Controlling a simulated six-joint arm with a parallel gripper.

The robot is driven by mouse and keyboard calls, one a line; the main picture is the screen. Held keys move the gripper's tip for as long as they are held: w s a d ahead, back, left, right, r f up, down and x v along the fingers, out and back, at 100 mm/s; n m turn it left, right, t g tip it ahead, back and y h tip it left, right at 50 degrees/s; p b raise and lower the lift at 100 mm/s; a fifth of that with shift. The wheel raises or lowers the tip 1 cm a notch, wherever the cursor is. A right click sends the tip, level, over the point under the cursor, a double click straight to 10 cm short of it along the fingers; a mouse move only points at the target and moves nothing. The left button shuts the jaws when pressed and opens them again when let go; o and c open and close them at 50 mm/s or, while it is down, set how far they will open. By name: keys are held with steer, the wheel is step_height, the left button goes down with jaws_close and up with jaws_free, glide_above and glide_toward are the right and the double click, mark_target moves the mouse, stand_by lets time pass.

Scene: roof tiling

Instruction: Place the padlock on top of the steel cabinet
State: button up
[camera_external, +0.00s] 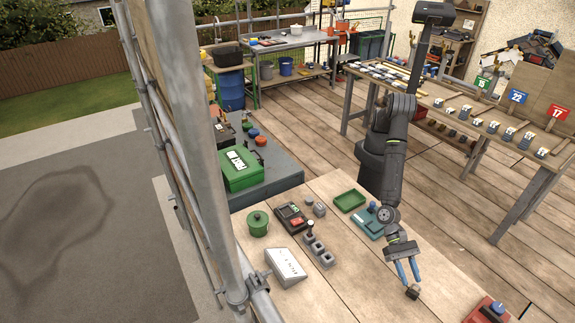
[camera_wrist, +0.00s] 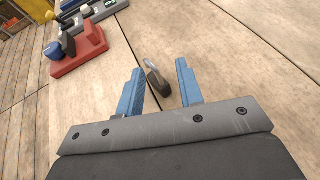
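The padlock (camera_external: 412,293) is a small dark block on the planked wooden top. In the wrist view the padlock (camera_wrist: 156,83) shows a dark body and a pale shackle. My gripper (camera_external: 409,281) points down at it with blue fingers apart. In the wrist view the padlock is between the fingers of my gripper (camera_wrist: 160,68), with gaps on both sides. I cannot tell how far above the wood the fingertips are. A low blue-grey cabinet (camera_external: 283,172), likely the steel cabinet, stands left behind the wooden top, with a green first aid box (camera_external: 240,167) on it.
A green tray (camera_external: 349,200), a teal device (camera_external: 369,224), a grey switch block (camera_external: 319,252), a white sloped panel (camera_external: 287,266) and a green pot (camera_external: 258,222) stand on the wooden top. A red device (camera_wrist: 80,50) is near the padlock. A scaffold pole (camera_external: 195,130) rises at left.

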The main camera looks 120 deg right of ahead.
mark_target(414, 294)
steer(key=shift+s+f+x, duration=0.15)
steer(key=shift+x, duration=0.75)
steer(key=shift+s+f+x, duration=0.15)
steer(key=shift+x, duration=0.75)
steer(key=shift+s+f+x, duration=0.15)
steer(key=shift+x, duration=0.75)
